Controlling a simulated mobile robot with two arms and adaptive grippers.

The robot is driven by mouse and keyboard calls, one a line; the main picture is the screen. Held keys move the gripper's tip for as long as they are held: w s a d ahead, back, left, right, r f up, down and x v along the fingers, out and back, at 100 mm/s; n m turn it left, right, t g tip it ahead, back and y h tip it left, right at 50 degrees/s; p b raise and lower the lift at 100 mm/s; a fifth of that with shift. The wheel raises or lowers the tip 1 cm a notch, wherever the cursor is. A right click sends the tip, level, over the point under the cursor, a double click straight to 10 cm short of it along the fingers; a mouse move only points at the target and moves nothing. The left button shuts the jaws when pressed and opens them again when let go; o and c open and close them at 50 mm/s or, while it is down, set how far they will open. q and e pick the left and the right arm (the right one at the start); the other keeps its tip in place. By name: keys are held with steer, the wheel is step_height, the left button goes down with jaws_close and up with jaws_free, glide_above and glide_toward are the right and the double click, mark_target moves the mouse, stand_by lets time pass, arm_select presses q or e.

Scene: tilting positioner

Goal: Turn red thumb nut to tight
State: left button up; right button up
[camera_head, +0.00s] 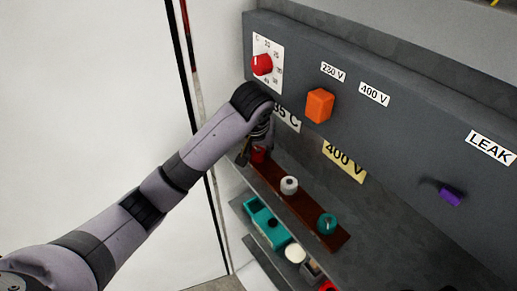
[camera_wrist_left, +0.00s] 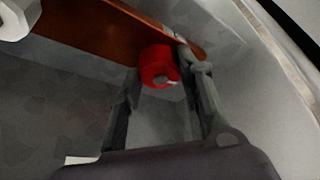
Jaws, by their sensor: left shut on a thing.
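The red thumb nut (camera_head: 258,155) sits at the far left end of a brown bar (camera_head: 304,208), partly hidden by my left gripper in the head view. In the left wrist view, the red thumb nut (camera_wrist_left: 158,64) shows between my fingers, with a light mark on its face. My left gripper (camera_wrist_left: 161,70) is shut on it, one finger on each side. In the head view the left gripper (camera_head: 251,151) is small and dark at the bar's end. No tight marking can be read. My right gripper is not in view.
A white nut (camera_head: 289,185) and a teal nut (camera_head: 327,224) stand further along the bar. Above are a red dial (camera_head: 262,64), an orange knob (camera_head: 319,105) and a purple lever (camera_head: 449,196). A teal container (camera_head: 266,222) lies on the shelf below. A pale wall is close by the gripper.

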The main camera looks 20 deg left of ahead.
arm_select(q)
steer(key=o, duration=1.2)
steer(key=shift+c, duration=0.2)
steer(key=shift+r, duration=0.1)
steer(key=v, duration=1.2)
